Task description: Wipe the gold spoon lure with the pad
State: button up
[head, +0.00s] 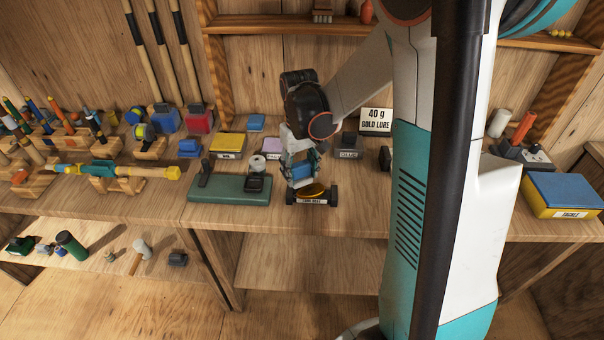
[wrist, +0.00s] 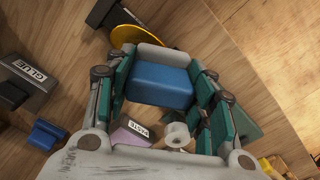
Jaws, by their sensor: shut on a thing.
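My gripper (head: 301,166) is shut on a blue pad (head: 302,172). In the wrist view the pad (wrist: 160,84) sits between the teal fingers, with a pale grey layer (wrist: 165,54) on its far side. The gold spoon lure (head: 312,190) rests on a small dark stand (head: 332,196) with a white label, just below the pad. In the wrist view the lure (wrist: 126,36) shows just beyond the pad's pale layer, partly hidden by it. Pad and lure are very close; I cannot tell whether they touch.
A green base (head: 225,190) with dark fittings stands left of the lure stand. A white roll (head: 257,163), a yellow box (head: 227,145), a glue block (head: 347,146) and a "40 g gold lure" sign (head: 376,120) stand behind. The bench front edge is close to the stand.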

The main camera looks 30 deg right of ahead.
aim_at(300, 164)
jog(key=shift+s+r+p, duration=0.1)
jog(key=shift+r+p, duration=0.95)
jog(key=shift+r, duration=0.75)
